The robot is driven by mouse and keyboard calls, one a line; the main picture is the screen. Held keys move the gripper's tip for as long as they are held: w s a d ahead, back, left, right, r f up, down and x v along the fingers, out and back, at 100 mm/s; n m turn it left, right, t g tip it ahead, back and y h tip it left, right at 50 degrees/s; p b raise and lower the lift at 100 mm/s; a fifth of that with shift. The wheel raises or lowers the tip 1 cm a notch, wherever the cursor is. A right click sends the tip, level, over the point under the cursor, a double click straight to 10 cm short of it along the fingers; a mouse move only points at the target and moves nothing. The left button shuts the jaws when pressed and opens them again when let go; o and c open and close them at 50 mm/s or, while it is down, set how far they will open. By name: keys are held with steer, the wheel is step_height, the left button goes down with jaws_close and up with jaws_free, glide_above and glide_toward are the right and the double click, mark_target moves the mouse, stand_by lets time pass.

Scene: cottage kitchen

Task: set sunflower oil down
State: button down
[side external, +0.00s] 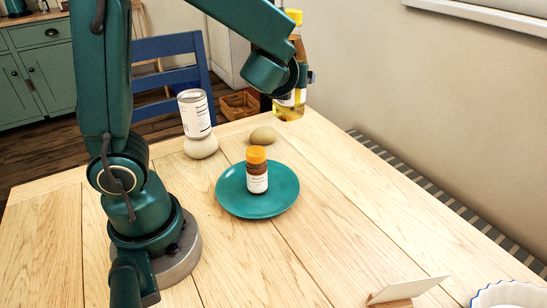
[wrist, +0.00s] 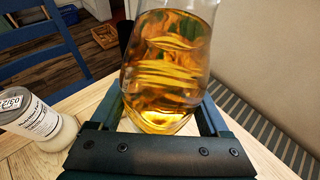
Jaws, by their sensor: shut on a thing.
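The sunflower oil is a clear bottle of golden oil with a yellow cap (side external: 294,17), a pale label and oil showing at its lower end (side external: 288,113). My gripper (side external: 298,78) is shut on the bottle and holds it upright at the far end of the table; my arm hides part of it. In the wrist view the bottle's golden body (wrist: 165,75) stands between the two fingers of my gripper (wrist: 162,112). I cannot tell whether its base touches the wood or hangs above it.
A brown bottle with an orange cap (side external: 257,178) stands on a teal plate (side external: 232,203). A white-labelled jar (side external: 194,114), a round cream object (side external: 201,147) and an olive-coloured oval (side external: 263,134) are near the far edge. A blue chair (side external: 150,49) stands behind.

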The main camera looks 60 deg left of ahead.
steer(key=s+d+r+m+t+h, duration=0.3)
steer(key=s+d+r+m+h, duration=0.15)
steer(key=d+r, duration=0.4)
steer(key=s+d+f+n+g+y, duration=0.1)
steer(key=s+d+f+n+g, duration=0.1)
steer(key=s+f+n+g, duration=0.8)
steer(key=s+d+f+n+g+y, duration=0.1)
steer(key=s+d+f+n+g, duration=0.3)
steer(key=n+g, duration=1.05)
steer(key=d+r+n+h, duration=0.1)
steer(key=d+n+h, duration=0.6)
steer(key=n+h, duration=0.65)
steer(key=w+r+n+t+h, duration=0.1)
steer(key=w+n+t+h, duration=0.5)
steer(key=n+t, duration=0.1)
steer(key=shift+s+d+f, duration=0.6)
steer(key=shift+d+f, duration=1.15)
steer(key=shift+f, duration=0.05)
steer(key=shift+s+d+f, duration=0.6)
steer(key=shift+d+f, duration=1.1)
steer(key=shift+f, duration=0.05)
steer(key=shift+s+d+f, duration=0.6)
steer(key=shift+d+f, duration=1.15)
steer(key=shift+f, duration=0.05)
